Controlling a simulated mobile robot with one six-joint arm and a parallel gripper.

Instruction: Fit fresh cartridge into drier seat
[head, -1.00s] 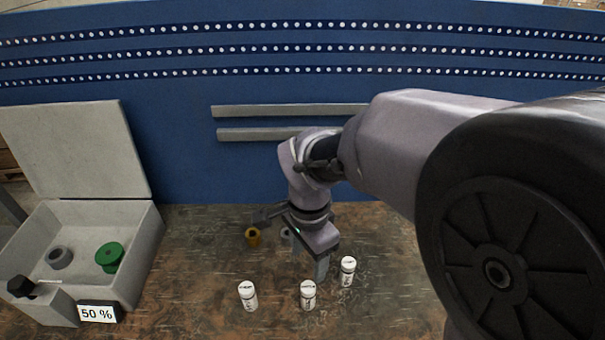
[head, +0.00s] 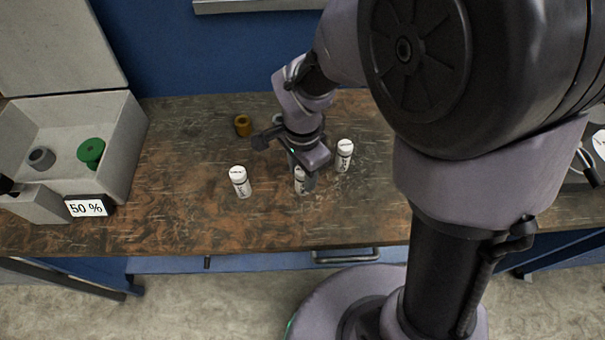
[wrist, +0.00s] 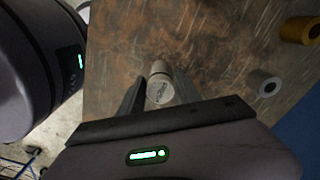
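My gripper (head: 303,180) points down at the middle white labelled cylinder (head: 299,187), partly hiding it. In the wrist view this cylinder (wrist: 160,91) lies between the two fingers, close to both; contact is unclear. An orange-brown ring-like piece (head: 243,126) stands on the bench behind, and shows in the wrist view (wrist: 300,30). A grey ring (wrist: 265,83) lies near it. An open grey box (head: 120,150) at left holds a green flanged piece (head: 91,152) and a grey ring-shaped part (head: 41,158). Which piece is the fresh cartridge or the seat is not marked.
White cylinders stand left (head: 240,182) and right (head: 344,156) of my gripper. The wooden bench (head: 190,220) is clear between box and cylinders. A blue panel (head: 190,60) rises behind.

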